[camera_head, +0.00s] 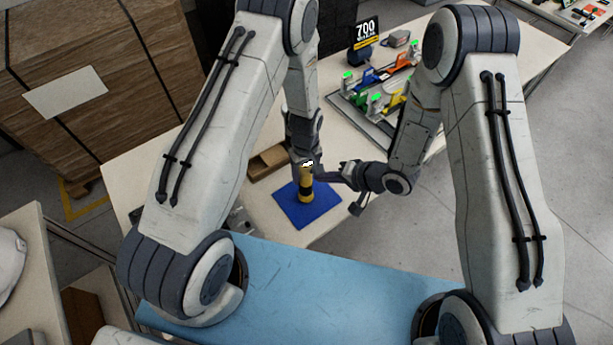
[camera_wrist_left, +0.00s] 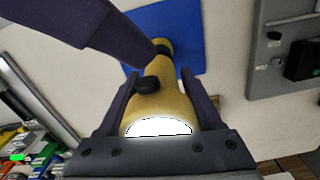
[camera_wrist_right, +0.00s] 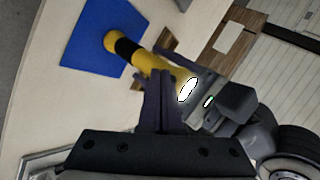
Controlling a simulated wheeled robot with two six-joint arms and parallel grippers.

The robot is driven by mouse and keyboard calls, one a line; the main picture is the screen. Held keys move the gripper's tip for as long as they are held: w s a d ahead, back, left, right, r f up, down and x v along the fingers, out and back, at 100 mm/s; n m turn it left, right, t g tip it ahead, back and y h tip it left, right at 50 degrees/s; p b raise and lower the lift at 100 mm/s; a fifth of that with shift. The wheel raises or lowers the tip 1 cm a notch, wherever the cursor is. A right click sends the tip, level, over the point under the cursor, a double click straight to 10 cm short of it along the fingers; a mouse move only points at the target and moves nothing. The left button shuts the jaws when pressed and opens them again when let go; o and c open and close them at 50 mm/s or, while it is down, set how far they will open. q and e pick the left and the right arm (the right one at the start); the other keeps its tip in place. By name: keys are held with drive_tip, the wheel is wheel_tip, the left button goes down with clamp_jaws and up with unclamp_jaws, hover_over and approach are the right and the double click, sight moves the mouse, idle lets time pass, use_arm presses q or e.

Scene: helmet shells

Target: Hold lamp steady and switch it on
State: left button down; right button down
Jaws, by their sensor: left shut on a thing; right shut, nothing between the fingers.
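The yellow lamp (camera_head: 306,186) with a black band stands upright on a blue mat (camera_head: 285,207). Its top end shows bright white, also in the right wrist view (camera_wrist_right: 187,89). A black knob (camera_wrist_left: 148,85) sticks out of its side. My left gripper (camera_head: 305,168) is shut around the upper part of the lamp (camera_wrist_left: 180,107), one finger on each side. My right gripper (camera_wrist_right: 158,85) is shut and empty, its fingertips beside the lamp. In the left wrist view its dark fingers (camera_wrist_left: 115,35) end close to the knob; I cannot tell whether they touch.
An open brown box (camera_head: 266,165) lies behind the mat on the pale table (camera_head: 160,160). A grey rack with colourful parts (camera_head: 385,85) and a black sign (camera_head: 365,33) stand farther back. A blue surface (camera_head: 330,285) is in front.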

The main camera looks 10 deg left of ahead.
drive_tip(key=shift+s, duration=0.1)
drive_tip(key=s+d, duration=0.3)
drive_tip(key=d, duration=0.1)
drive_tip(key=shift+s+d, duration=0.3)
drive_tip(key=shift+s, duration=0.05)
idle(0.4)
use_arm(q)
unclamp_jaws()
wheel_tip(320, 180, up, 12)
wheel_tip(320, 180, up, 7)
drive_tip(key=p, duration=0.5)
drive_tip(key=shift+p, duration=0.3)
use_arm(e)
wheel_tip(320, 180, up, 6)
drive_tip(key=shift+f, duration=0.25)
